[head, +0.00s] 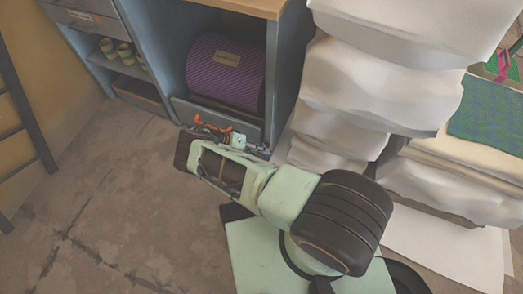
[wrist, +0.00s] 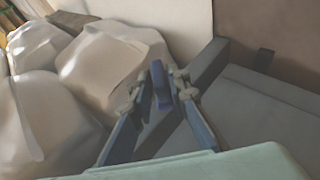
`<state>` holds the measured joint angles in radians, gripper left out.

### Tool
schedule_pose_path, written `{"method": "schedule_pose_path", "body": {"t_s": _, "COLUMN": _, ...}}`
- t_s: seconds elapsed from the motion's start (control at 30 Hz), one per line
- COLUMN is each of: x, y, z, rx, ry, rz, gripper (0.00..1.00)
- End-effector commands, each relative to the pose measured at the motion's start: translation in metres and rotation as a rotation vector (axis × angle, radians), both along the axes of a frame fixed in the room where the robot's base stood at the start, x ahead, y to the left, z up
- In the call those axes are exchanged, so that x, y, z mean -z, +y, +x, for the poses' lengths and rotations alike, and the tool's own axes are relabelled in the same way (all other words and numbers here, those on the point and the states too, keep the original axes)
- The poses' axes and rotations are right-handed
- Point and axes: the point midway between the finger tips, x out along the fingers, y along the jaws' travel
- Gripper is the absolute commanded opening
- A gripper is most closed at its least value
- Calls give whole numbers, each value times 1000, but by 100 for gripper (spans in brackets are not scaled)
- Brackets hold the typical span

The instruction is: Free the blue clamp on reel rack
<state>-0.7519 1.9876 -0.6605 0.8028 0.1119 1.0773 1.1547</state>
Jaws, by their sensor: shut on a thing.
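In the wrist view the blue clamp (wrist: 160,86) shows as a small upright blue-violet piece between the two fingertips of my gripper (wrist: 161,87). The fingers are closed in on it from both sides. Behind it runs a grey edge of the reel rack (wrist: 212,66). In the head view the rack (head: 281,75) holds a purple reel (head: 224,71) with a tan label. My gripper is low in front of the rack's lower edge there, and my wrist hides most of it. I cannot make out the clamp clearly in the head view.
White bulky sacks (head: 372,75) are stacked close to the right of the rack; they also show in the wrist view (wrist: 100,65). Shelves with small rolls (head: 116,50) stand at the left. The floor (head: 90,190) at the left is clear.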

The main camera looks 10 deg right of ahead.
Motion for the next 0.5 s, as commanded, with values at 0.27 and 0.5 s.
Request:
{"method": "schedule_pose_path", "body": {"t_s": 0.27, "x": -1, "y": -2, "z": 4, "rx": -7, "ry": -5, "rz": -3, "gripper": 0}}
{"method": "schedule_pose_path", "body": {"t_s": 0.5, "x": -1, "y": -1, "z": 3, "rx": -5, "ry": -4, "rz": -2, "gripper": 28}}
